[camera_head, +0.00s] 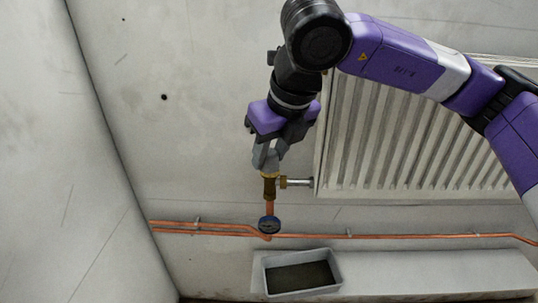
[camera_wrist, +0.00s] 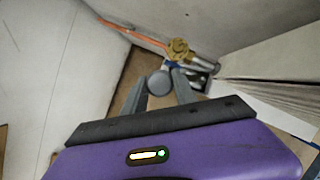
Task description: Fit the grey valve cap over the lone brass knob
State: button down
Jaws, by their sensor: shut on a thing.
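The grey valve cap (camera_wrist: 159,83) is a round grey piece held between the two fingers of my gripper (camera_wrist: 160,88) in the wrist view. The brass knob (camera_wrist: 179,48) shows bare just beyond the cap, up and to the right, and the cap is not over it. In the head view my gripper (camera_head: 267,159) points down just above the brass valve (camera_head: 269,186) at the radiator's left end. There the fingers largely hide the cap, and I cannot tell the exact gap between cap and knob.
The white radiator (camera_head: 400,140) hangs right of the valve. A grey bin (camera_head: 335,284) stands on a low ledge (camera_head: 430,275). The wall left of the valve is clear.

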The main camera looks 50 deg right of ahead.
jog(key=w+d, duration=0.1)
jog(key=d, duration=0.1)
jog(key=w+d+f+p, duration=0.1)
jog(key=w, duration=0.1)
jog(key=w+d+f, duration=0.1)
jog(key=d, duration=0.1)
jog(key=shift+w+d+f, duration=0.15)
jog(key=shift+w+d, duration=0.05)
jog(key=shift+d, duration=0.15)
jog(key=shift+w+d+f, duration=0.1)
jog(key=shift+d+f, duration=0.05)
jog(key=shift+f, duration=0.25)
jog(key=shift+f+b, duration=0.25)
jog(key=shift+b, duration=0.4)
jog(key=shift+f+b, duration=1.6)
jog(key=shift+b, duration=1.25)
dwell(0.7)
jog(key=c, duration=0.9)
grip_release()
jog(key=shift+o, duration=0.4)
